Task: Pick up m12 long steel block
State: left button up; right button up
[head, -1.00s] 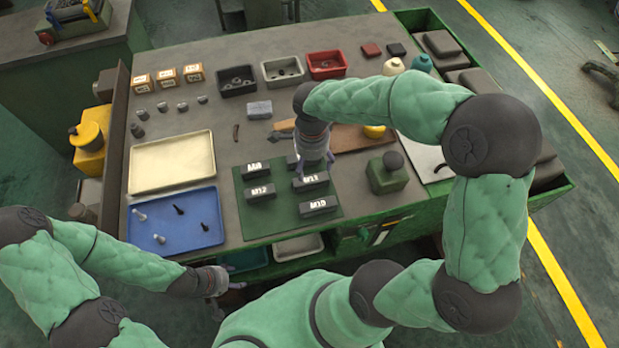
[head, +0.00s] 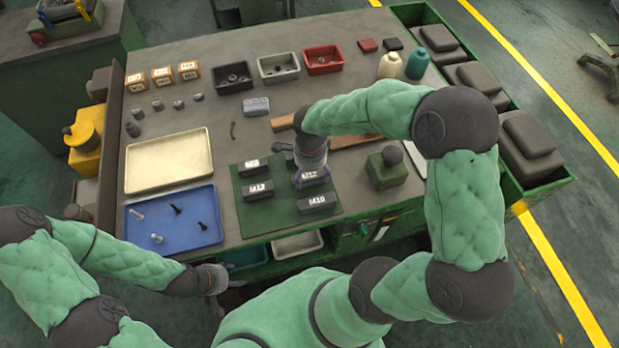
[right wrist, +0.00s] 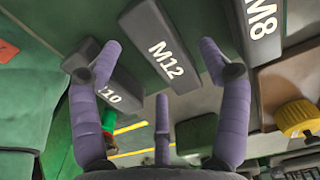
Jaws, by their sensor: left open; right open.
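A dark grey long block marked M12 (head: 318,180) lies on the green mat (head: 281,213), in the right column. My right gripper (head: 311,174) is open directly above it, partly hiding it. In the right wrist view, this M12 block (right wrist: 163,48) shows between the spread purple fingers (right wrist: 160,62); I see no clear contact. Beside it there are a block ending in 10 (right wrist: 112,97) and an M8 block (right wrist: 258,25). Another block marked M12 (head: 258,190) lies left on the mat. My left gripper (head: 214,280) is open and empty near the bench's front edge.
An M10 block (head: 317,202) lies just in front, and another block (head: 251,168) at back left. A blue tray (head: 146,214) with bolts and an empty cream tray (head: 166,163) stand left. A green block with a knob (head: 386,172) stands right.

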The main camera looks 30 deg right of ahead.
notch_tip(320, 180, down, 2)
jog(key=shift+f, duration=0.25)
jog(key=shift+c, duration=0.3)
jog(key=c, duration=1.4)
jog(key=shift+w, duration=0.1)
grip_shut()
jog(key=shift+r, duration=0.15)
